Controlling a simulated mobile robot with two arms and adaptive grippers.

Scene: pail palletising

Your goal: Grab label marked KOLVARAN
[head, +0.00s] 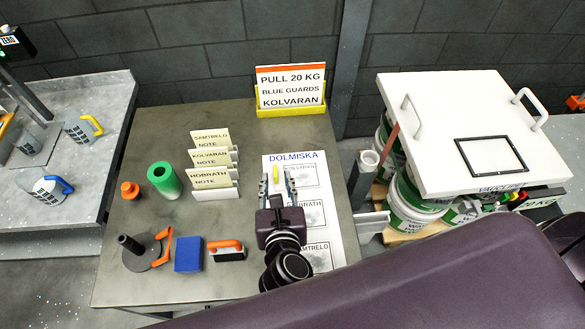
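The card rack (217,194) on the table holds three upright white cards. The middle one is the KOLVARAN note (210,158), between the SAMTRELO note (210,138) behind and the HOBRATH note (209,177) in front. A white sheet headed DOLMISKA (328,163) lies to the right, with boxes that appear marked KOLVARAN, HOBRATH and SAMTRELO. My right gripper (278,186) is over the left part of this sheet, right of the rack and apart from it. Its fingers are spread with nothing clearly held. It hides part of the sheet. My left gripper is not in view.
A small yellow item (275,179) shows between the fingers. A green cylinder (164,180), orange knob (129,190), blue block (188,254) and orange-handled brush (227,250) stand left. A sign (290,90) stands behind.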

